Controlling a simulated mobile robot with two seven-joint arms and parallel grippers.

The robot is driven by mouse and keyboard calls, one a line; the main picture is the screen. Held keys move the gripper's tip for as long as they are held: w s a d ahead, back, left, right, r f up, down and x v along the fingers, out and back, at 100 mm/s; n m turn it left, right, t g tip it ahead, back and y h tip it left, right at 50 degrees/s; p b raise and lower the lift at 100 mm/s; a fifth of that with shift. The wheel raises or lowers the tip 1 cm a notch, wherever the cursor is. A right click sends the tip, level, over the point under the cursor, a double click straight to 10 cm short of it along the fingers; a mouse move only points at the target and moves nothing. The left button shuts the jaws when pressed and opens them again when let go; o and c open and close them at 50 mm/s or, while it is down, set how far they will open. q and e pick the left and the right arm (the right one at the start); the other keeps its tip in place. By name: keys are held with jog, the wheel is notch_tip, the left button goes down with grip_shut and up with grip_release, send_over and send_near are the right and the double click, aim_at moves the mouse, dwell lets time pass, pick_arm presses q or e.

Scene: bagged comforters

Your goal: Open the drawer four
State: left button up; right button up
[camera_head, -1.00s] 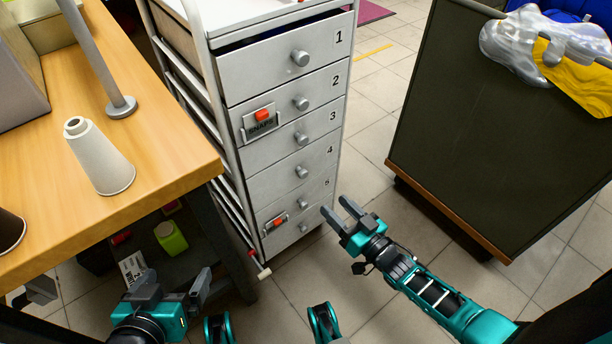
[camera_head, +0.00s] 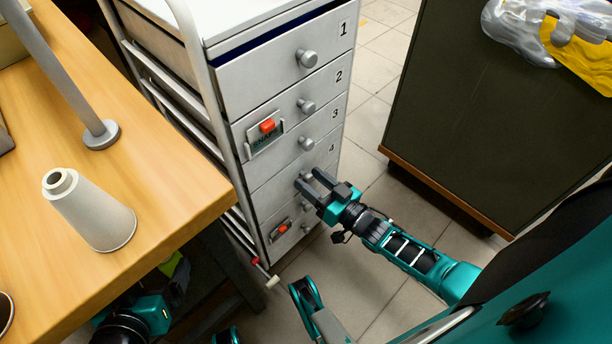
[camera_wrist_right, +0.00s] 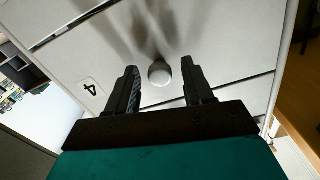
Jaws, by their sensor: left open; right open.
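The grey cabinet has numbered drawers with round knobs. Drawer four (camera_head: 268,197) is closed, low on the cabinet's front. My right gripper (camera_head: 313,181) is open in front of it, its fingertips beside the drawer-four knob and partly covering it. In the right wrist view, the knob (camera_wrist_right: 159,73) shows centred between the two open fingers (camera_wrist_right: 160,80), with a gap on each side. The upside-down label 4 (camera_wrist_right: 90,88) is to its left. My left gripper (camera_head: 172,278) is at the lower left, partly hidden by the table; its jaws are apart.
A wooden table (camera_head: 180,185) with a white cone (camera_head: 92,215) stands left of the cabinet. A dark board-sided cart (camera_head: 480,110) with a plastic bag (camera_head: 520,30) stands on the right. Tiled floor lies between cabinet and cart.

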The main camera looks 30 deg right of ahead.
jog(key=shift+c, duration=0.4)
grip_shut()
